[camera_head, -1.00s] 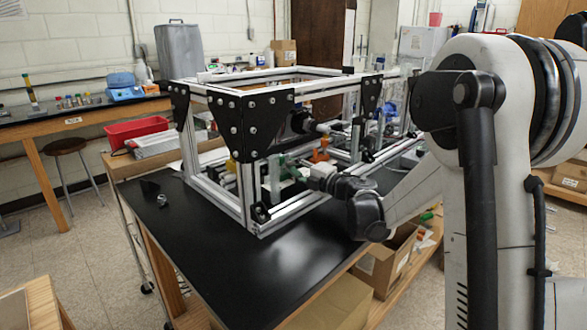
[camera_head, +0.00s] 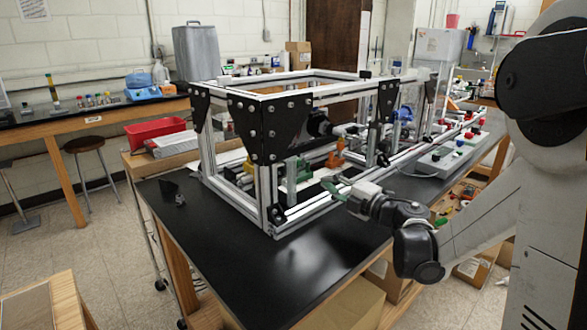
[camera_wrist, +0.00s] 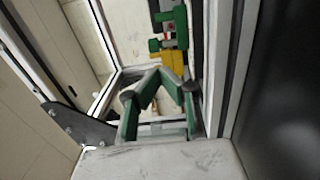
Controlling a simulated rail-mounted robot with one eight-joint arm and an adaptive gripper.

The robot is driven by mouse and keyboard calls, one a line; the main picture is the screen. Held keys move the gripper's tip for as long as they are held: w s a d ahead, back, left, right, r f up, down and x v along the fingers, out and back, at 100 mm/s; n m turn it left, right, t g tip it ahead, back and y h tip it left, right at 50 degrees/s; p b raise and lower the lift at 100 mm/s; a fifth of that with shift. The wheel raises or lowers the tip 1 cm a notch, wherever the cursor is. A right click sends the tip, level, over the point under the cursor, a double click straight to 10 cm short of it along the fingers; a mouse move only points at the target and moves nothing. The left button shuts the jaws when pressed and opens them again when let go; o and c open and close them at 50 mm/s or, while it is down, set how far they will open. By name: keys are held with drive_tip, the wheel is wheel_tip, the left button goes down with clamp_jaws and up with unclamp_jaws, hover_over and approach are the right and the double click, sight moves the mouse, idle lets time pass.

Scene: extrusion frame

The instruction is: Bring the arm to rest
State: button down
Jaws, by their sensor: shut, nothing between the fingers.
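My gripper (camera_head: 330,187) has green fingers and is held above the black tabletop, just right of the front post of the extrusion frame (camera_head: 262,196) in the head view. It points toward the frame and holds nothing. The wrist view also shows my gripper (camera_wrist: 160,72), with its fingers bent inward and shut. Beyond the fingers are a green part (camera_wrist: 174,35) and a yellow part (camera_wrist: 167,62) by the metal bars. My arm comes in from the right edge of the head view.
The black tabletop (camera_head: 220,265) is bare in front of the frame. An orange part (camera_head: 335,155) sits inside the frame. A grey box with coloured buttons (camera_head: 448,156) lies on the table at right. Cardboard boxes (camera_head: 345,305) stand below the table edge.

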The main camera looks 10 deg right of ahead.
drive_tip(key=s+d+r+m+t+h+p, duration=0.1)
drive_tip(key=s+d+r+m+h, duration=0.25)
drive_tip(key=r+m+h, duration=0.35)
drive_tip(key=s+d+r+m+t+h+p, duration=0.1)
drive_tip(key=s+d+r+m+t+h, duration=0.1)
drive_tip(key=s+r+m+h, duration=0.4)
drive_tip(key=s+a+f+m+g+y, duration=0.1)
drive_tip(key=s+a+f+m+g, duration=0.2)
drive_tip(key=s, duration=0.5)
drive_tip(key=s+a+f+m+g+y+p, duration=0.1)
drive_tip(key=s+a+f+m+g, duration=0.2)
drive_tip(key=s+f, duration=0.3)
drive_tip(key=s+a+f+m+g+y, duration=0.1)
drive_tip(key=s+a+f+m+g, duration=0.2)
drive_tip(key=s, duration=0.7)
drive_tip(key=f+m+g, duration=0.2)
drive_tip(key=shift+g+y+p, duration=0.3)
drive_tip(key=shift+p, duration=0.1)
